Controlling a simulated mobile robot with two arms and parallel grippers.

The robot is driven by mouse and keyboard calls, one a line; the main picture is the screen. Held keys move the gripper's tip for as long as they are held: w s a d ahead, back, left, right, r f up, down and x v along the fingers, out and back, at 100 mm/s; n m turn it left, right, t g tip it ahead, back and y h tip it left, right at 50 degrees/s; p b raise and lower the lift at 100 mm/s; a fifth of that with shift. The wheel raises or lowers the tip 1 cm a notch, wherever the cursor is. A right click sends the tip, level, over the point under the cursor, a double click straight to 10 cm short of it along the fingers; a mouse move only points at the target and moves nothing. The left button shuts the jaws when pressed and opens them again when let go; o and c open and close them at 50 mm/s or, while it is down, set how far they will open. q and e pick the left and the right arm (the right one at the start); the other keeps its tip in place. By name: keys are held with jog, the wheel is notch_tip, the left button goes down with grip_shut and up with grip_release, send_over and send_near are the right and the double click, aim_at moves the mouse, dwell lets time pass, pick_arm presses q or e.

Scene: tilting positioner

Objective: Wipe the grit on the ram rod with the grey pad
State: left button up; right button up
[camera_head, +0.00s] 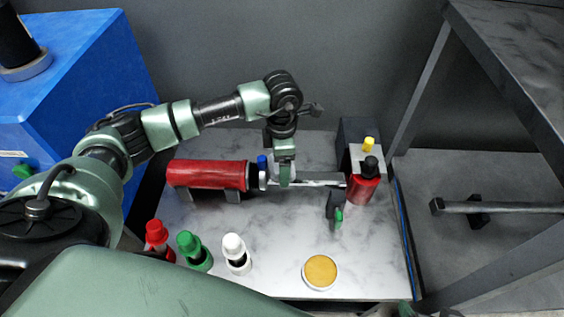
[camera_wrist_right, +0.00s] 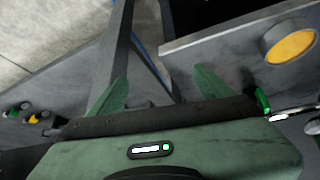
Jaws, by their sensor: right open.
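The red ram cylinder (camera_head: 207,174) lies on the marbled worktop. Its bare silver ram rod (camera_head: 322,180) runs right from the cylinder's black end. My left gripper (camera_head: 284,182) points down at the rod near that end, and its fingers cover part of the rod. I cannot tell if it touches the rod or whether its jaws are shut. I cannot make out the grey pad; the left fingers may hide it. No grit can be made out on the rod. My right gripper (camera_wrist_right: 160,88) is open, with nothing seen between its fingers in the right wrist view.
Red (camera_head: 158,238), green (camera_head: 194,250) and white (camera_head: 236,252) bottles stand at the front left of the worktop (camera_head: 290,225). A round tan-topped dish (camera_head: 320,271) is at the front. A red bottle with a black cap (camera_head: 363,182) stands by the rod's right end. A dark frame (camera_head: 425,85) rises at right.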

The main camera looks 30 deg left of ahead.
pick_arm(q)
jog(key=shift+f, duration=0.1)
pick_arm(e)
jog(key=shift+w+r, duration=0.1)
jog(key=shift+w, duration=0.1)
jog(key=shift+w+a+r, duration=0.1)
jog(key=shift+w+a, duration=0.05)
jog(key=shift+w, duration=0.1)
pick_arm(q)
jog(key=shift+f+b, duration=0.3)
jog(key=shift+f, duration=0.05)
pick_arm(e)
jog(key=shift+w+a+r+t, duration=0.25)
jog(key=shift+w+t, duration=0.15)
jog(key=shift+w, duration=0.1)
jog(key=shift+w+a+r+t, duration=0.1)
jog(key=shift+w+r+t, duration=0.1)
jog(key=shift+w+t, duration=0.25)
jog(key=shift+w+a+r, duration=0.1)
jog(key=shift+w+r, duration=0.05)
jog(key=shift+w, duration=0.15)
pick_arm(q)
jog(key=shift+f, duration=0.1)
pick_arm(e)
jog(key=shift+w+r+y, duration=0.1)
jog(key=shift+w+y, duration=0.05)
jog(key=shift+y, duration=0.15)
jog(key=shift+w+a+r+t, duration=0.1)
jog(key=shift+w+t, duration=0.1)
jog(key=shift+t, duration=0.05)
